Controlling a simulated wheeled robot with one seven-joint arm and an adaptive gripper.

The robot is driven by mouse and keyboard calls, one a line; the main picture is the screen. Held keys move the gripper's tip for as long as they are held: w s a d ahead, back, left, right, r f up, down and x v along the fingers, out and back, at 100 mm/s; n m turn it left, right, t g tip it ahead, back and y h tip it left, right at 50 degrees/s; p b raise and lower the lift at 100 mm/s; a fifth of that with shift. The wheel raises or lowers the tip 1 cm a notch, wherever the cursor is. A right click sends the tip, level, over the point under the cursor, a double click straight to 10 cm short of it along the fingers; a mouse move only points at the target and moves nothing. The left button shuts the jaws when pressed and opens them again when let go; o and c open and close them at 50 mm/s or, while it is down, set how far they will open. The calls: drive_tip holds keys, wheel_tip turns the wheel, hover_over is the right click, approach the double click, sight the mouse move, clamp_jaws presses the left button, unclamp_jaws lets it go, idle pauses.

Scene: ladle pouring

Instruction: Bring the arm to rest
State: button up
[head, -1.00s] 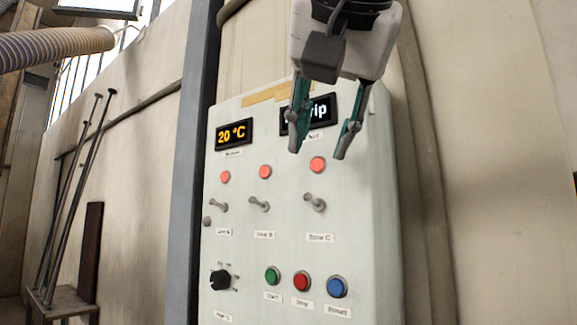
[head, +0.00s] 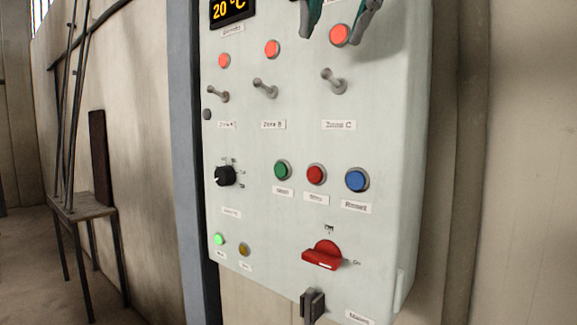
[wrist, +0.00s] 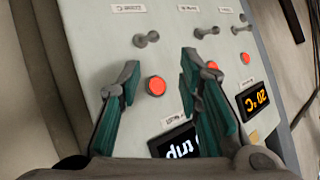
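My gripper (head: 334,37) is at the top edge of the head view, its two teal-lined fingers spread apart with nothing between them. In the wrist view the open fingers (wrist: 160,64) point at the control panel (head: 390,130), on either side of the red lamp (wrist: 155,86) above the Zone C lever. The fingers look clear of the panel, though the exact gap cannot be told. Most of my arm and the gripper's body are out of the head view.
The panel carries three toggle levers (head: 333,82), a black knob (head: 225,176), a green button (head: 283,170), a red button (head: 316,174), a blue button (head: 357,180) and a red rotary switch (head: 322,255). A small green lamp (head: 218,239) glows. A stand with rods (head: 82,208) is at left.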

drive_tip(key=s+d+f+n+g+p, duration=0.1)
drive_tip(key=s+d+f, duration=0.3)
drive_tip(key=f, duration=0.7)
drive_tip(key=s+d+f+n+g+p, duration=0.1)
drive_tip(key=s+d+f+g, duration=0.2)
drive_tip(key=f, duration=0.9)
drive_tip(key=s+d+f+n+g+p, duration=0.1)
drive_tip(key=s+d+f, duration=0.4)
drive_tip(key=f, duration=0.7)
drive_tip(key=shift+d+f+n+g+h, duration=0.2)
drive_tip(key=shift+d+n+g+h, duration=0.25)
drive_tip(key=shift+d, duration=0.6)
